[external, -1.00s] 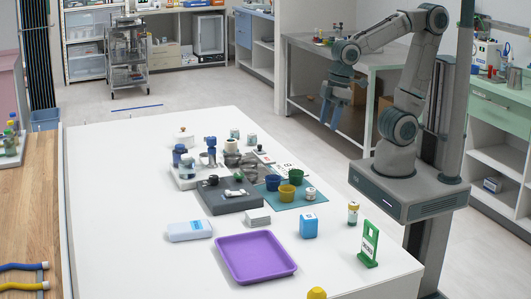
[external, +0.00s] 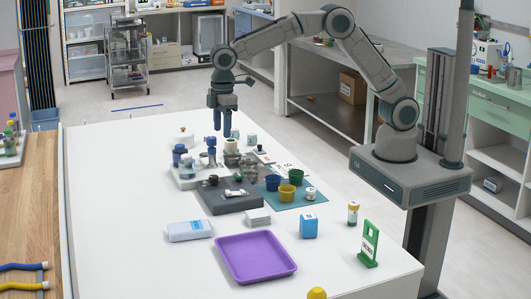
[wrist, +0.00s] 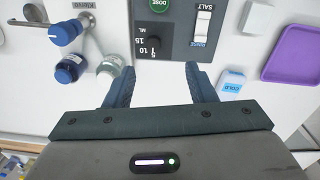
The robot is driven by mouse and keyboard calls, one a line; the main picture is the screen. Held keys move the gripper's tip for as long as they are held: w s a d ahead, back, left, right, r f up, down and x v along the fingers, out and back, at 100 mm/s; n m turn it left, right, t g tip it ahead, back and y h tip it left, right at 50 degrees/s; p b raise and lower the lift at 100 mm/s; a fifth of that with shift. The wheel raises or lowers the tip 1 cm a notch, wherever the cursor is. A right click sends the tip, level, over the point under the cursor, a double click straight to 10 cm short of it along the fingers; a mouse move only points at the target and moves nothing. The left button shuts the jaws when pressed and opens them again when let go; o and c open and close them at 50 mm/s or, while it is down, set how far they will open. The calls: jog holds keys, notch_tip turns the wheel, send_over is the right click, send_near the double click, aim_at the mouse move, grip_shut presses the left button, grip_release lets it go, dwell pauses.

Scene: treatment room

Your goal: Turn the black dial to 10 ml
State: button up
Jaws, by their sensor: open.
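The black dial (wrist: 152,46) stands on a dark grey panel (wrist: 178,45) in the wrist view, beside white marks reading ML, 15 and 10. Its exact pointer direction is too small to tell. In the external view, the dial (external: 213,180) sits at the far left corner of the grey box (external: 228,200) on the white table. My gripper (external: 226,127) is open, pointing down, above and behind the box. In the wrist view, my open fingers (wrist: 160,80) are empty and apart from the dial, which appears between and beyond their tips.
A purple tray (external: 256,256) and blue box (external: 309,226) are nearer the front.

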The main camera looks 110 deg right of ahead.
aim_at(214, 176)
jog(key=w+f+p, duration=0.1)
jog(key=f, duration=0.4)
jog(key=d+f+p, duration=0.1)
jog(key=f, duration=0.4)
jog(key=w+f+p, duration=0.1)
jog(key=f, duration=0.5)
jog(key=shift+w+d, duration=0.3)
jog(key=shift+d, duration=0.1)
jog(key=shift+c, duration=0.2)
jog(key=c, duration=0.9)
